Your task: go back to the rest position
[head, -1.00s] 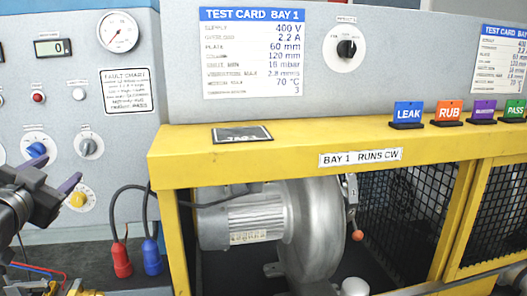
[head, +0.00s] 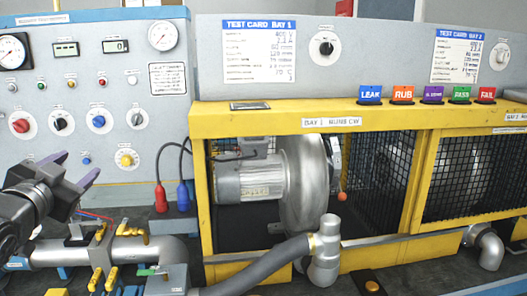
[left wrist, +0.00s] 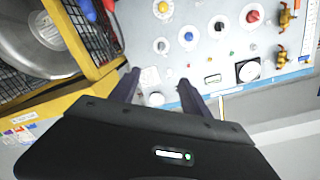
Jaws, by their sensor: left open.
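My left gripper (head: 76,172) is at the left of the head view, in front of the grey control panel (head: 185,88). Its two purple fingers are apart with nothing between them. In the left wrist view the open fingers (left wrist: 160,88) point toward the panel's knobs and gauge, and I see no contact. My right gripper is in neither view.
A yellow frame (head: 290,117) encloses a silver blower (head: 305,185) behind mesh. Red (head: 161,198) and blue (head: 183,196) plugs stand beside it. Coloured tags, including LEAK (head: 370,93), stand on top. A grey hose (head: 255,268) and pipes (head: 110,250) occupy the front.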

